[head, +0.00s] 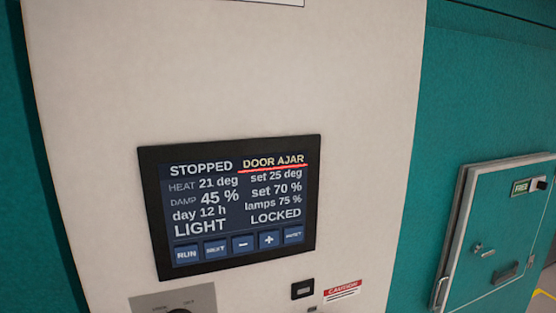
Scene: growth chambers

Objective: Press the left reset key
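A black-framed control screen (240,205) is set in a pale panel, tilted slightly in the picture. It reads STOPPED, DOOR AJAR underlined in red, LIGHT and LOCKED. Along its bottom runs a row of blue keys: RUN (187,254), one that looks like NEXT (215,249), minus (243,244), plus (269,239), and a rightmost key (294,235) whose label is too blurred to read surely. Below the screen sits a small black push key or switch (303,289) with no readable label. I cannot tell which of these is the left reset key. Neither gripper is in view.
A metal plate (173,302) with a dark knob, cut off below, is at the lower left. A red and white CAUTION label (342,290) is beside the black key. A teal door (500,235) with a handle and a FREE sign stands at the right. The panel front is clear.

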